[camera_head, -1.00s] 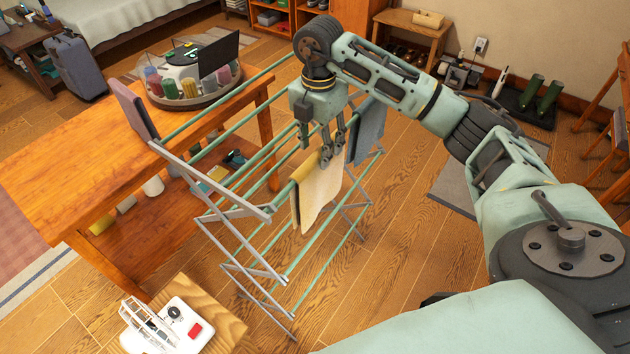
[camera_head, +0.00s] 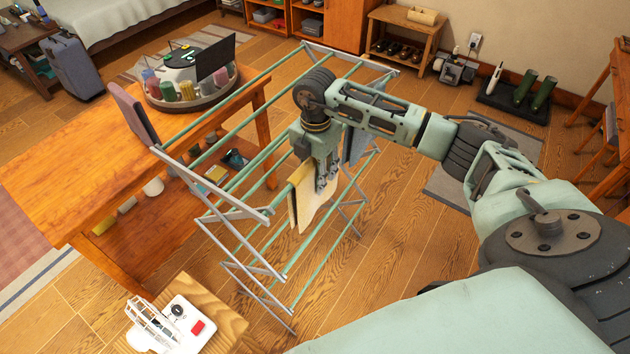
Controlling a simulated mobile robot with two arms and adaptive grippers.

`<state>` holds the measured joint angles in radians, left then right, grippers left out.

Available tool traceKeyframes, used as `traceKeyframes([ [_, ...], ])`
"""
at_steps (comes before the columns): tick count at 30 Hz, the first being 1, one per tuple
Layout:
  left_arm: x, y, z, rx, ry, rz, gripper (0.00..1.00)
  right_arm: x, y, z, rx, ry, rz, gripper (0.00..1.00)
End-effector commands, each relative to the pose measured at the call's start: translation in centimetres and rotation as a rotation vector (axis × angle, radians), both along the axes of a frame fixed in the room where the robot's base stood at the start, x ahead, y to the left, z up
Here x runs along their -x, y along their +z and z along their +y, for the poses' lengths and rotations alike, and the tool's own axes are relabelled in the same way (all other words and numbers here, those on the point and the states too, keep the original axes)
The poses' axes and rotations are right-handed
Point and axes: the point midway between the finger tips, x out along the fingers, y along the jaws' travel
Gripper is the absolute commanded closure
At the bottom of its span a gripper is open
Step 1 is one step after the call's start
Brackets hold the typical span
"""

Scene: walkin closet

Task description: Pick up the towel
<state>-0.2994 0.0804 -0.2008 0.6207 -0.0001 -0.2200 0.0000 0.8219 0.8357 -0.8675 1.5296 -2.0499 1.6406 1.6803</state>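A pale yellow towel (camera_head: 305,203) hangs folded over a green bar at the near end of the drying rack (camera_head: 247,213). My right gripper (camera_head: 326,180) points down at the towel's upper right edge, with its fingers at about bar height. The fingers overlap the towel's edge in the picture; I cannot tell whether they are shut on it. A blue-grey towel (camera_head: 358,146) hangs on the rack behind my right arm, mostly hidden. A mauve cloth (camera_head: 134,114) hangs at the rack's left side. My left gripper is not in view.
A wooden table (camera_head: 75,165) stands close along the rack's left side, with a round tray (camera_head: 190,101) on it. A small wooden stand (camera_head: 222,325) with a white device is at the front. Open wooden floor (camera_head: 375,290) lies right of the rack.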

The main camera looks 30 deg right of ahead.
Motion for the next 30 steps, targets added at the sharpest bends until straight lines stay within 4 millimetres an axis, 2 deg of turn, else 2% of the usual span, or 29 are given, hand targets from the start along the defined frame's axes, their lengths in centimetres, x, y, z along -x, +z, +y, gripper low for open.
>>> traceKeyframes([
  [2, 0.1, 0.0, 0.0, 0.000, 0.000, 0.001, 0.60, 0.0, 0.0, 0.0, 0.000, 0.000, 0.000, 0.70],
  [12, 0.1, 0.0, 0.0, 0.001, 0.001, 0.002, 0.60, 0.0, 0.1, 0.0, 0.000, -0.001, 0.000, 1.00],
  [23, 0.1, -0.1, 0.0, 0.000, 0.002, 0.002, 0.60, -0.1, 0.3, 0.0, 0.000, -0.001, -0.002, 1.00],
  [30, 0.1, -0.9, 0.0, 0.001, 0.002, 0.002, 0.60, -0.2, 2.3, 0.0, -0.001, -0.001, -0.006, 1.00],
])
